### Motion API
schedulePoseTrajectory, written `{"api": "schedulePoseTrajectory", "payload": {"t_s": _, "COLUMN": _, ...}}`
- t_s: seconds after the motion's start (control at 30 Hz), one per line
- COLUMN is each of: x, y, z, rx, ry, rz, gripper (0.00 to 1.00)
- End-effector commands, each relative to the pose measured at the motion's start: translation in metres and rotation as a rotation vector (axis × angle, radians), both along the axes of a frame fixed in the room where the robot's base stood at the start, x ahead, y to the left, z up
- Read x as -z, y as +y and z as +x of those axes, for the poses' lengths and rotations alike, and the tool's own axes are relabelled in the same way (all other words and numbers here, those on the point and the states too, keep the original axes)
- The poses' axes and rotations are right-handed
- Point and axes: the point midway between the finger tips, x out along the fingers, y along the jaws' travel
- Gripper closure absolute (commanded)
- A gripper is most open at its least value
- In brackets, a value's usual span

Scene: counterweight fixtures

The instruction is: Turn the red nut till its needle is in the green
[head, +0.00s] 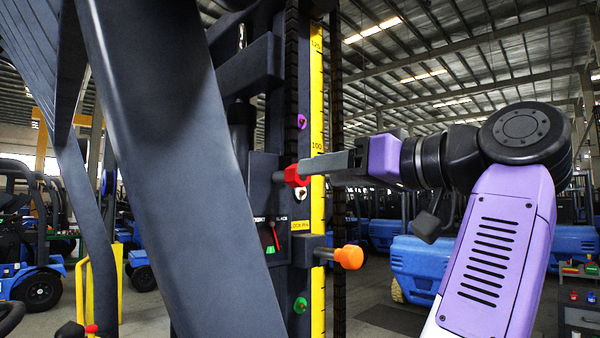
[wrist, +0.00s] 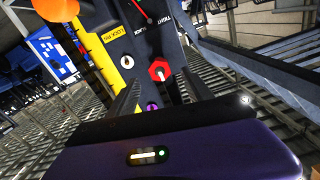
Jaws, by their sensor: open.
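The red nut (head: 293,176) is a six-sided head on the dark mast, left of the yellow scale. In the wrist view, the red nut (wrist: 160,69) faces me with a pale stud at its centre. My gripper (head: 304,167) reaches in from the right, its fingers level with the nut. In the wrist view, my gripper (wrist: 161,77) is open, a finger either side of the nut's line; I cannot tell whether the tips surround it. The gauge (head: 268,238) below the nut shows a red needle and a green patch; their exact overlap is too small to tell.
An orange knob (head: 348,257) sticks out below my gripper. A green knob (head: 300,305) and a purple part (head: 302,121) sit on the mast. A broad dark beam (head: 180,170) stands at the left. Blue forklifts stand behind.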

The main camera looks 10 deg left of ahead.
Motion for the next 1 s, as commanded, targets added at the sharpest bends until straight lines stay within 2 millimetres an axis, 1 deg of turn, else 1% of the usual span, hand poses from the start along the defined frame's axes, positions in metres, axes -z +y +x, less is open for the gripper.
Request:
{"api": "schedulePoseTrajectory", "payload": {"t_s": 0.03, "x": -0.003, "y": 0.007, "z": 0.004, "rx": -0.002, "ry": 0.003, "rz": 0.001, "gripper": 0.41}}
{"api": "schedulePoseTrajectory", "payload": {"t_s": 0.2, "x": -0.004, "y": 0.029, "z": 0.021, "rx": -0.002, "ry": 0.002, "rz": 0.001, "gripper": 0.41}}
{"api": "schedulePoseTrajectory", "payload": {"t_s": 0.4, "x": -0.002, "y": 0.046, "z": 0.036, "rx": 0.0, "ry": 0.001, "rz": 0.002, "gripper": 0.41}}
{"api": "schedulePoseTrajectory", "payload": {"t_s": 0.53, "x": -0.001, "y": 0.051, "z": 0.04, "rx": 0.001, "ry": 0.001, "rz": 0.0, "gripper": 0.41}}
{"api": "schedulePoseTrajectory", "payload": {"t_s": 0.77, "x": 0.0, "y": 0.052, "z": 0.04, "rx": 0.002, "ry": 0.0, "rz": 0.002, "gripper": 0.41}}
{"api": "schedulePoseTrajectory", "payload": {"t_s": 0.8, "x": 0.0, "y": 0.052, "z": 0.04, "rx": 0.002, "ry": 0.0, "rz": 0.002, "gripper": 0.43}}
{"api": "schedulePoseTrajectory", "payload": {"t_s": 0.87, "x": 0.0, "y": 0.051, "z": 0.04, "rx": 0.002, "ry": 0.0, "rz": 0.002, "gripper": 0.54}}
{"api": "schedulePoseTrajectory", "payload": {"t_s": 1.0, "x": 0.0, "y": 0.051, "z": 0.04, "rx": 0.002, "ry": 0.0, "rz": 0.002, "gripper": 0.82}}
